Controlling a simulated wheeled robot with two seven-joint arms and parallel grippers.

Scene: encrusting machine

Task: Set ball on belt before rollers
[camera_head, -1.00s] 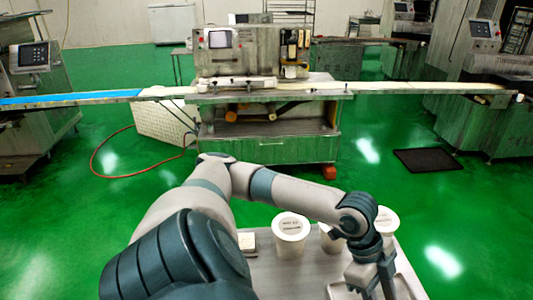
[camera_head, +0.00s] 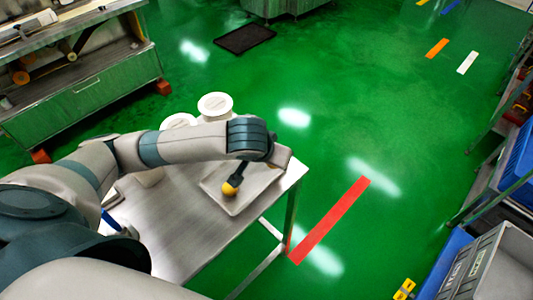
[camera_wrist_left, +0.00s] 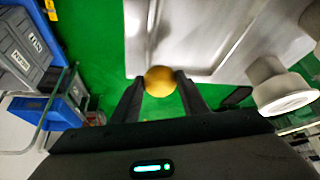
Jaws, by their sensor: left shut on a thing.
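A golden-yellow ball (camera_head: 229,189) is between the fingers of my left gripper (camera_head: 231,182), over the pale tray (camera_head: 246,200) on the metal table. In the left wrist view the ball (camera_wrist_left: 159,80) sits between the two dark fingertips, which close on it from both sides. I cannot tell whether the ball touches the tray. The machine with the belt (camera_head: 80,22) is partly in view at the top left of the head view, cut off by the edge. My right gripper is not in view.
White tubs (camera_head: 215,103) stand on the metal table (camera_head: 180,233) behind my left forearm. A black mat (camera_head: 244,38) lies on the green floor beyond. Shelving with blue and grey crates (camera_head: 485,270) is at the right. The floor between is open.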

